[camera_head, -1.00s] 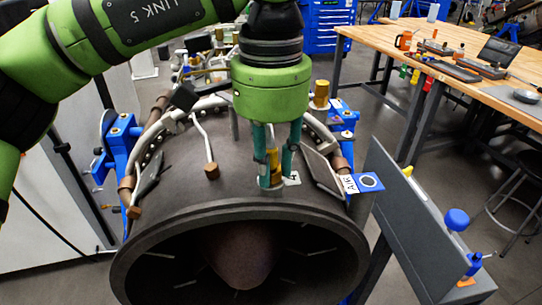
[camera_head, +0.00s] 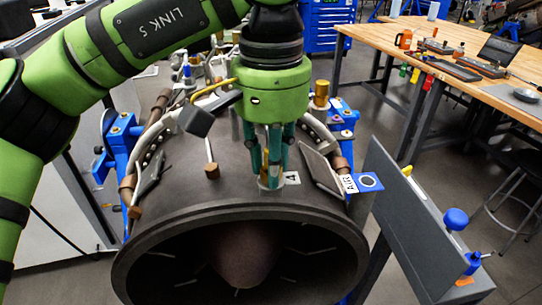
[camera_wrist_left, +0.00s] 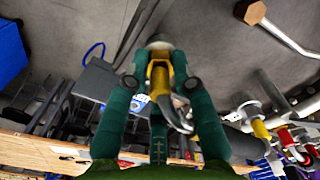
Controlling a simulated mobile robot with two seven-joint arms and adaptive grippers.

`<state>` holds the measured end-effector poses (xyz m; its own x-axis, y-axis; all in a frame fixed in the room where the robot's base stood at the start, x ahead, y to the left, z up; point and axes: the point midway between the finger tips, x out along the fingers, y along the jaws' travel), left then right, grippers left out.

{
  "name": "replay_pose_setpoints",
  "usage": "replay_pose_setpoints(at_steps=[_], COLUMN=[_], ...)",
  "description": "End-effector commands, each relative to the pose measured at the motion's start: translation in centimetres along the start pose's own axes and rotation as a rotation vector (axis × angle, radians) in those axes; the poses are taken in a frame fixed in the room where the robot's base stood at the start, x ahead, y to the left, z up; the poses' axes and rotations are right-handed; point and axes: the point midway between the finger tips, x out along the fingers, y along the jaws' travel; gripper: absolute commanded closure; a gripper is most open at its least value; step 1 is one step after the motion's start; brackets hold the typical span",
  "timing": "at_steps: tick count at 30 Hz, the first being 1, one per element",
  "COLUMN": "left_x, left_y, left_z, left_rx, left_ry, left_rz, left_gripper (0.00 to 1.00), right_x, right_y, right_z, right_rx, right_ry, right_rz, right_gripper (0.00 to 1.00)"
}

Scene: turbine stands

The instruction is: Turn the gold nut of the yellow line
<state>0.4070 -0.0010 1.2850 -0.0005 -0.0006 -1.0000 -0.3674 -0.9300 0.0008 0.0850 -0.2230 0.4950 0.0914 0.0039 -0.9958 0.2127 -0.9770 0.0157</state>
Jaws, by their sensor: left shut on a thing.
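My left gripper (camera_head: 271,182) reaches straight down onto the top of the dark turbine casing (camera_head: 215,188), beside a small white label with a 4 (camera_head: 292,178). Its teal fingers are shut on the gold nut of the yellow line, mostly hidden between them in the head view. In the left wrist view the left gripper (camera_wrist_left: 159,75) has a finger on each side of the gold nut (camera_wrist_left: 160,72). A yellow piece runs from there towards the palm, with a grey curved part beside it. My right gripper is not in view.
A brown-grey plate (camera_head: 320,165) and curved pipes stand close right of the fingers. A blue AIR tag (camera_head: 364,182) and a grey panel (camera_head: 405,225) lie further right. Blue stands (camera_head: 122,140) flank the casing. A wooden workbench (camera_head: 470,65) stands at the back right.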

Motion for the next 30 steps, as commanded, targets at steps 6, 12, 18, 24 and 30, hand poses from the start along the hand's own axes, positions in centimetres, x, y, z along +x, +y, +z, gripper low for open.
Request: replay_pose_setpoints(at_steps=[6, 12, 18, 24, 30], left_x=[0.09, 0.07, 0.08, 0.07, 0.06], left_y=[0.01, 0.02, 0.00, -0.01, -0.01], left_z=[0.02, 0.01, 0.00, 0.00, 0.00], left_rx=[-0.191, -0.330, -0.423, -0.469, -0.480], left_ry=[-0.002, -0.001, -0.001, -0.001, -0.001], left_rz=[-0.001, 0.000, -0.001, -0.001, -0.001], left_gripper=[1.00, 1.00, 1.00, 1.00, 1.00], right_x=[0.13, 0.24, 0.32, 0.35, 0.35], right_y=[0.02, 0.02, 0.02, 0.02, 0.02], right_z=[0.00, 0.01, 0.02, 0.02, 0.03], right_rx=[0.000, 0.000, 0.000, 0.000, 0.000], right_ry=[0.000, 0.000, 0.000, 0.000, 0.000], right_rz=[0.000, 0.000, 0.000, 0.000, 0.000], right_gripper=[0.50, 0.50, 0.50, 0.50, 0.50])
